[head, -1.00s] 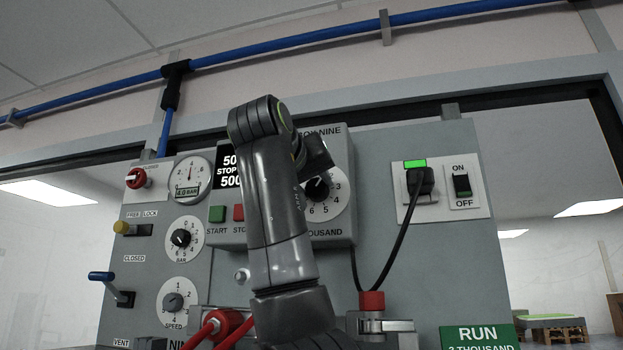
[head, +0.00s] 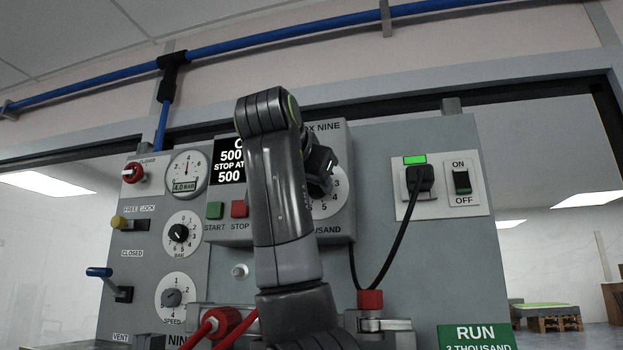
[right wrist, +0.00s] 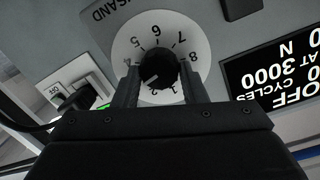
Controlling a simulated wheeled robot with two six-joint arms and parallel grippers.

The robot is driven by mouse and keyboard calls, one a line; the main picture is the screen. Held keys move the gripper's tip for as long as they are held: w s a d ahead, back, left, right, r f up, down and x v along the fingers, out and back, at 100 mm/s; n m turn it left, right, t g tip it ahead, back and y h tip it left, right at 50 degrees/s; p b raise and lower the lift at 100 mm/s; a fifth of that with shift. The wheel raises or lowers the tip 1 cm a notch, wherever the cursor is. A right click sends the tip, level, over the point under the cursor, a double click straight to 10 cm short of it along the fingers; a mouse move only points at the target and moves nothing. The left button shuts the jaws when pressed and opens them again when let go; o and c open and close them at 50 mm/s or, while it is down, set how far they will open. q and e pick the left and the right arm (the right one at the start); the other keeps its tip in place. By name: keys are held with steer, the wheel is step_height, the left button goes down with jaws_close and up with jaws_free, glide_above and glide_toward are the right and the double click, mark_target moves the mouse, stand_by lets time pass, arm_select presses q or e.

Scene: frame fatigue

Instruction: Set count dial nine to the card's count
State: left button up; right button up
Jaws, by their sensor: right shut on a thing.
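Count dial nine has a white numbered face (head: 335,205) and a black knob (right wrist: 158,72). My right gripper (head: 324,172) reaches the dial in the head view and hides its knob. In the right wrist view, which is upside down, the fingers of my right gripper (right wrist: 163,85) stand on both sides of the knob, shut on it. The knob's white mark points lower left there, around the 2 and 3; the exact reading is unclear. My left gripper is out of view.
The display (right wrist: 275,75) shows OFF and AT 3000 in the right wrist view. Green START (head: 215,210) and red STOP (head: 239,208) buttons sit left of my arm. A black plug and cable (head: 420,180) and a switch (head: 462,182) are to the right.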

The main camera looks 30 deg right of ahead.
stand_by(0.4)
steer(key=o, duration=1)
steer(key=shift+c, duration=0.2)
steer(key=b+v, duration=0.3)
steer(key=v, duration=1.4)
steer(key=shift+s+a+b, duration=0.15)
steer(key=shift+s+b, duration=0.1)
steer(key=shift+b, duration=0.15)
